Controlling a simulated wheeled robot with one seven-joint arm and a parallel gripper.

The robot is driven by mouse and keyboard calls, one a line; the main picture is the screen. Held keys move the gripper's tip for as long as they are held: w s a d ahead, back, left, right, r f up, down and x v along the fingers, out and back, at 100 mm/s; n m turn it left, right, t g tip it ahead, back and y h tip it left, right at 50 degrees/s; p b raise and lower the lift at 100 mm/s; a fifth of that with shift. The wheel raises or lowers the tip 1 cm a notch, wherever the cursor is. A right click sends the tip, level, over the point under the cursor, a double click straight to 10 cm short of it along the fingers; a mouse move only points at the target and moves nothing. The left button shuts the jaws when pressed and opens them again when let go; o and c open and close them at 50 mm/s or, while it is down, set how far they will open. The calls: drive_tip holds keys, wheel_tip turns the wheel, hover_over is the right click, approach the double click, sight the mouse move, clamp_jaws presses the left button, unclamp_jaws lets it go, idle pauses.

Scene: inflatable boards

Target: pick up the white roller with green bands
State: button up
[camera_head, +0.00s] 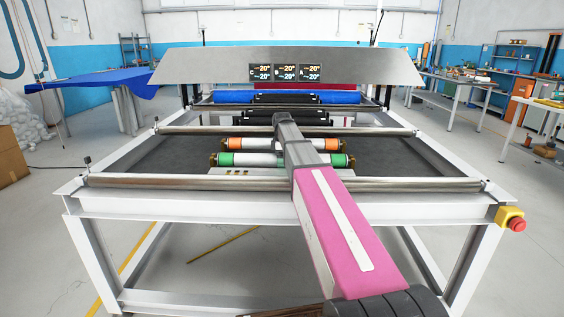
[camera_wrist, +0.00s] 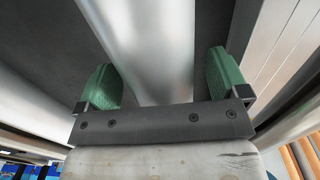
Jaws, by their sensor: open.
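The white roller with green bands (camera_head: 262,160) lies crosswise on the machine bed in the head view, nearer to me than a similar roller with orange bands (camera_head: 250,145). My pink and grey arm crosses over both and hides part of each. My gripper is not clearly visible in the head view; the arm's end reaches past the two rollers. In the wrist view my gripper (camera_wrist: 165,82) is open, its two green fingertips wide apart. A shiny metal cylinder shows between and beyond them. I cannot see the green-banded roller in the wrist view.
The white-framed machine (camera_head: 180,207) has a near metal bar (camera_head: 180,182) and a far one. A blue roller (camera_head: 225,97) and a slanted metal panel (camera_head: 200,68) with displays stand behind. A red stop button (camera_head: 517,225) is at the right corner. Workbenches stand right.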

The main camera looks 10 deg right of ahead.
drive_tip(key=c, duration=1.5)
